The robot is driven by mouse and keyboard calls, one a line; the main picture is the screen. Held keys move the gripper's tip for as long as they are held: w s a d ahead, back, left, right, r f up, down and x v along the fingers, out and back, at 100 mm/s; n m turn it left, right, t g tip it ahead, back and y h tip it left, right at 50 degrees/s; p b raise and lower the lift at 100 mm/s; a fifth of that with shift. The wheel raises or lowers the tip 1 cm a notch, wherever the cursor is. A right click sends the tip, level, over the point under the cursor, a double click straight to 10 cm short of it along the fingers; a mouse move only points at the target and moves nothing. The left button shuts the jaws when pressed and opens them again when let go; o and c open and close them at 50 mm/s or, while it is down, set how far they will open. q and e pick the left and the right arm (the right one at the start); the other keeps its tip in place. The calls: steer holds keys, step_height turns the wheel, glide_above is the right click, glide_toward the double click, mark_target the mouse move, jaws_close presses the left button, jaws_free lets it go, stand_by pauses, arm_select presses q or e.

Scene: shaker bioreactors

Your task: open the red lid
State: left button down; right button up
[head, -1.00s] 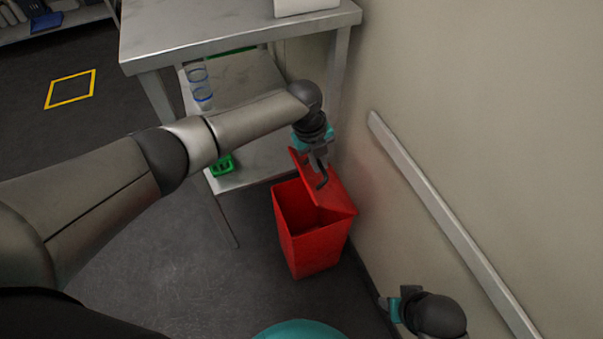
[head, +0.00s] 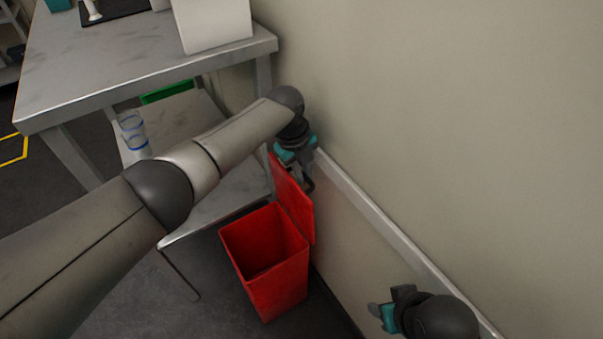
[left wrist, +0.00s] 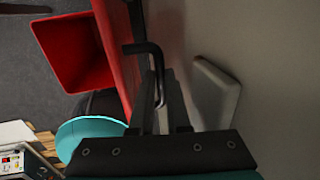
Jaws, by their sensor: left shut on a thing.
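The red bin (head: 277,292) stands on the floor beside the wall, its mouth uncovered. Its red lid (head: 294,213) stands nearly upright along the wall side of the bin. My left gripper (head: 303,178) is at the upper part of the lid, on the wall side, shut on a dark bent handle. In the left wrist view the handle (left wrist: 153,62) runs between the fingers, with the lid (left wrist: 113,45) just left of it and the open bin (left wrist: 72,45) beyond. My right gripper (head: 386,313) is low at the right, away from the bin; its finger opening is unclear.
A metal table (head: 150,75) with a lower shelf stands left of and behind the bin. Clear cups with blue rings (head: 134,140) stand on the shelf. The wall (head: 450,130) with a pale rail (head: 370,222) is close on the right.

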arm_select(q)
steer(key=shift+s+d+f, duration=0.2)
steer(key=shift+s+d, duration=0.05)
steer(key=shift+d, duration=0.05)
steer(key=c, duration=0.9)
jaws_free()
steer(key=shift+w+a+r, duration=0.1)
steer(key=shift+w+r, duration=0.1)
steer(key=shift+w, duration=0.05)
steer(key=shift+a, duration=0.1)
